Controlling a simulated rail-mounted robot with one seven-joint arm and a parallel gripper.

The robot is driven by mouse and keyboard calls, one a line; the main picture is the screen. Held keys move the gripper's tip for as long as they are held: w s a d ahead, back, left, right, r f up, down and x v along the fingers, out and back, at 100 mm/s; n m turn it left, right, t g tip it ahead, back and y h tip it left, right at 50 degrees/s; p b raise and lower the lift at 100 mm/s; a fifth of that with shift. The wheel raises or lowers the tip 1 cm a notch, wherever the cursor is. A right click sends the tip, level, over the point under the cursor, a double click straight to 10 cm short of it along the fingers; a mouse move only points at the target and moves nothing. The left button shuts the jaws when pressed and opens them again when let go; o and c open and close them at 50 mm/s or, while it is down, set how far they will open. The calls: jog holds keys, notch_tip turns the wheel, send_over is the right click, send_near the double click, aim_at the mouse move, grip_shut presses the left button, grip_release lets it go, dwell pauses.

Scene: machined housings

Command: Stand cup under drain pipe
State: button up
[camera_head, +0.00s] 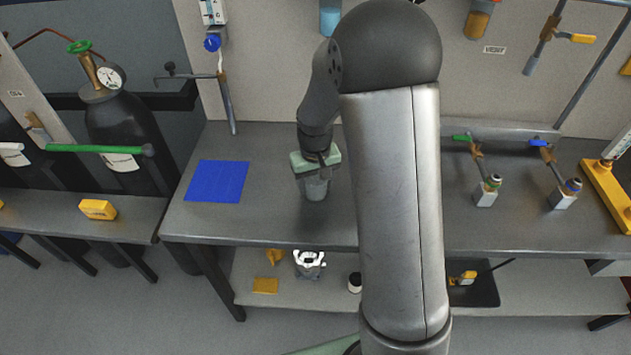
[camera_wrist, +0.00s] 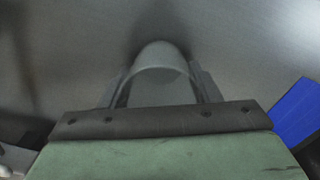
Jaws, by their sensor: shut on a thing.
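A grey, translucent-looking cup (camera_head: 316,188) is at my gripper (camera_head: 316,176), over the left part of the grey bench. The wrist view shows the cup (camera_wrist: 160,72) between the two fingers of my gripper (camera_wrist: 160,90), which is shut on it. I cannot tell whether the cup's base touches the bench. A thin drain pipe (camera_head: 228,106) hangs down the wall at the back left, below a blue knob. The cup is to the right of this pipe and nearer the front, not under it.
A blue mat (camera_head: 217,181) lies on the bench left of the cup; it also shows in the wrist view (camera_wrist: 300,115). Taps with pipes (camera_head: 484,178) stand on the right. A lower shelf (camera_head: 330,292) holds small parts. My arm hides the bench's middle.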

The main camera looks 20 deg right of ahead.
jog(key=shift+f, duration=0.2)
jog(key=o, duration=1)
jog(key=shift+r, duration=0.1)
notch_tip(320, 180, up, 12)
jog(key=s, duration=0.4)
jog(key=s+r, duration=0.1)
jog(key=s, duration=0.3)
jog(key=s+a+r, duration=0.1)
jog(key=s, duration=0.2)
jog(key=shift+s+r+b, duration=0.15)
jog(key=shift+s+b, duration=0.25)
jog(key=shift+o, duration=0.3)
jog(key=s+f, duration=0.2)
jog(key=s, duration=1)
jog(key=shift+a+f, duration=0.15)
jog(key=shift+a, duration=0.1)
